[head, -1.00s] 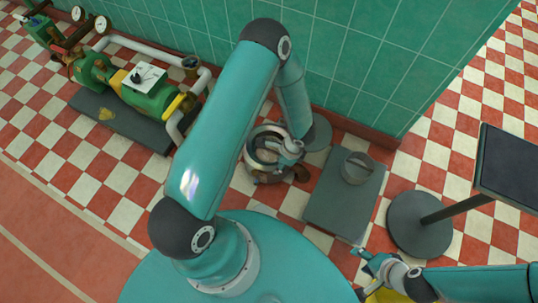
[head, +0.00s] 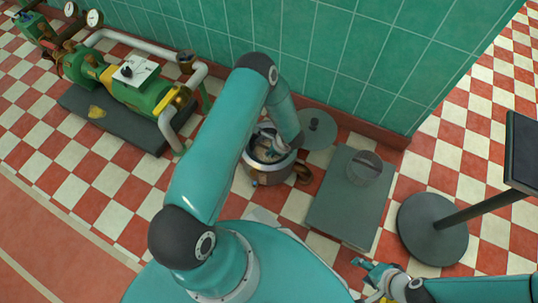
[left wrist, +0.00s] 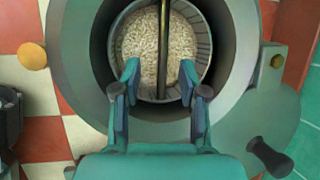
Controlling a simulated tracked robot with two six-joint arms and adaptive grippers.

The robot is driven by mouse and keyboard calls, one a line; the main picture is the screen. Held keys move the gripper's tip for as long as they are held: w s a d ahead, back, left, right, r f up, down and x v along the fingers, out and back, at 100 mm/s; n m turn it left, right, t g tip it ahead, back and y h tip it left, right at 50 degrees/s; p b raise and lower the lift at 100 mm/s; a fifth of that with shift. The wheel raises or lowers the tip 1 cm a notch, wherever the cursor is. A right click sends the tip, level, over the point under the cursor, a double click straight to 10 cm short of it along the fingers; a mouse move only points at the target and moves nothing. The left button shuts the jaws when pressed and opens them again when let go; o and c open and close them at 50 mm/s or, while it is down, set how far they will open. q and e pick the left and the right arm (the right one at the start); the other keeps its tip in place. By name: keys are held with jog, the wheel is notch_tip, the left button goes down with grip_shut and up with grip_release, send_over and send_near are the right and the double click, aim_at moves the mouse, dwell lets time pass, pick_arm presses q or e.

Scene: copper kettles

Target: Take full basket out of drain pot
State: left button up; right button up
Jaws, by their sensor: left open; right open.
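The drain pot (head: 266,175) stands on the tiled floor near the green wall. In the left wrist view its wide grey rim (left wrist: 90,75) surrounds a basket (left wrist: 203,42) full of pale grains (left wrist: 143,45). A dark bar, seemingly the basket's handle (left wrist: 174,55), crosses over the grains. My left gripper (left wrist: 158,70) is open, with one fingertip on each side of the bar and apart from it. In the head view my left gripper (head: 277,147) is at the pot's mouth, partly hidden by my arm. My right gripper (head: 366,272) is open and empty at the bottom right.
A round lid (head: 318,138) with a dark knob lies behind the pot. A grey slab (head: 340,215) to the right holds a small round vessel (head: 365,170). A stand (head: 432,228) with a dark panel is farther right. A green pump set (head: 148,95) stands at left.

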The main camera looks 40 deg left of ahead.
pick_arm(q)
jog(key=b+x, duration=0.1)
jog(key=x, duration=0.1)
jog(key=b+x, duration=0.1)
jog(key=x, duration=0.2)
jog(key=shift+w+f+b, duration=0.25)
jog(key=shift+f+b, duration=0.15)
jog(key=shift+r, duration=0.1)
grip_shut()
